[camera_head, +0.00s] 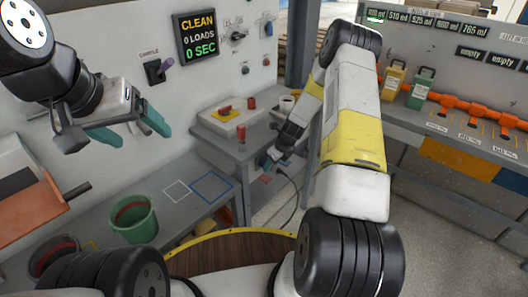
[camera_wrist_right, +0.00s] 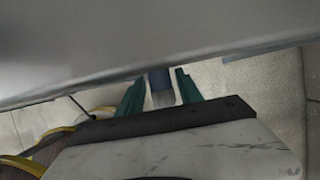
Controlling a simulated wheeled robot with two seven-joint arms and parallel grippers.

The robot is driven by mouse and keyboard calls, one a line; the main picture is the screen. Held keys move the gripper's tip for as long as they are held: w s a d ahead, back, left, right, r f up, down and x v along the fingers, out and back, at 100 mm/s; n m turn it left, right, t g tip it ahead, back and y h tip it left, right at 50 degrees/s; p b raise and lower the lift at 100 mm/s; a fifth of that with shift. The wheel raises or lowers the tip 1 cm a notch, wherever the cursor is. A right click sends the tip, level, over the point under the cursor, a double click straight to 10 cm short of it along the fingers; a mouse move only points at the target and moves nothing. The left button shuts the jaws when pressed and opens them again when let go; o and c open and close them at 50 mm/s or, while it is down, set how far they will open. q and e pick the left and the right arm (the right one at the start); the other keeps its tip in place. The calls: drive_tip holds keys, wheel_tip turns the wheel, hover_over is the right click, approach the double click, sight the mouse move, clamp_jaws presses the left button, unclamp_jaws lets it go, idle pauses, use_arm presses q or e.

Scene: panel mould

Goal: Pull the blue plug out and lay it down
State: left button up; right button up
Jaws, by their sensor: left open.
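In the right wrist view, a blue plug (camera_wrist_right: 159,78) with a pale grey end (camera_wrist_right: 163,98) stands between the two teal fingers of my right gripper (camera_wrist_right: 160,86). Narrow gaps show beside it, so the fingers look open around it. Its far end is hidden behind a large grey surface (camera_wrist_right: 120,62). In the head view, my right gripper (camera_head: 272,158) reaches down by the grey bench corner; the plug itself is hard to make out there. My left gripper (camera_head: 128,128) is open and empty, raised high above the left bench.
A blue square outline (camera_head: 212,186) and a white one (camera_head: 177,190) mark the left grey bench, beside a green bucket (camera_head: 134,220). A dark cable (camera_head: 297,200) hangs near my right gripper.

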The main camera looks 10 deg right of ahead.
sight(281, 171)
clamp_jaws()
drive_tip(key=shift+s+d, duration=0.85)
drive_tip(key=shift+s, duration=0.2)
drive_tip(key=shift+s+d, duration=0.8)
drive_tip(key=shift+s, duration=0.25)
drive_tip(key=s+d, duration=0.2)
drive_tip(key=s, duration=0.1)
drive_tip(key=shift+s+d, duration=0.1)
drive_tip(key=shift+d, duration=0.1)
